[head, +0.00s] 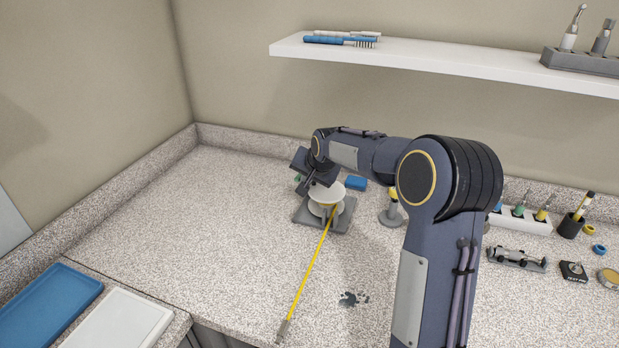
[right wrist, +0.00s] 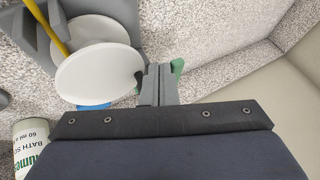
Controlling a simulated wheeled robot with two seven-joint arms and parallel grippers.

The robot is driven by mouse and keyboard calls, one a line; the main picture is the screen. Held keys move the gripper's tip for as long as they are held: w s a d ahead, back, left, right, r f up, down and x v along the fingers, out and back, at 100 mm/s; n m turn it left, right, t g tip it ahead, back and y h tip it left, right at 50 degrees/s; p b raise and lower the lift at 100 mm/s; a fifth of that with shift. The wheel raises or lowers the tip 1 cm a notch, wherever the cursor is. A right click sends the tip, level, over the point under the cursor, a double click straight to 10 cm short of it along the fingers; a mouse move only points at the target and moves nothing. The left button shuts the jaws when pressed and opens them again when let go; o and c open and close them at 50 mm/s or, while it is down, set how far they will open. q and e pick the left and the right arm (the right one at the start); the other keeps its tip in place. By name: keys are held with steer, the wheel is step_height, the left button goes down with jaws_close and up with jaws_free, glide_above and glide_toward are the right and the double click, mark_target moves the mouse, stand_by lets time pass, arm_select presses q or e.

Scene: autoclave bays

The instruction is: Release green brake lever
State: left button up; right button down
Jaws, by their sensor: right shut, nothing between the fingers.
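A reel with white round flanges (head: 326,194) sits on a grey base (head: 341,221) on the counter, and a yellow strap (head: 312,262) runs from it toward the front edge. The flanges also show in the right wrist view (right wrist: 95,76). The green brake lever (right wrist: 177,67) shows beside my right gripper's fingertips (right wrist: 158,72); I cannot tell whether they touch. In the head view a small green bit (head: 297,178) shows by my right gripper (head: 309,186), which is shut and empty at the reel's far left side. My left gripper is not in view.
A blue block (head: 356,183) lies behind the reel. A labelled bottle (right wrist: 31,145) shows in the right wrist view. A round grey stand (head: 391,217) is to the right. The counter left of the reel is clear. A shelf (head: 430,58) hangs above.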

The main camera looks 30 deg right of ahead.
mark_target(296, 177)
steer(key=shift+w+a+m+h, duration=0.45)
steer(key=shift+a+m+h, duration=0.15)
steer(key=shift+a+m, duration=0.25)
steer(key=shift+w+a+f+m+h+b, duration=0.1)
steer(key=shift+w+a+m+h+b, duration=0.3)
steer(key=shift+m, duration=0.35)
steer(key=shift+w+a, duration=0.3)
steer(key=shift+w, duration=0.6)
steer(key=shift+d, duration=0.1)
steer(key=shift+s+d+b, duration=0.3)
steer(key=shift+s+d, duration=0.05)
steer(key=shift+d, duration=0.3)
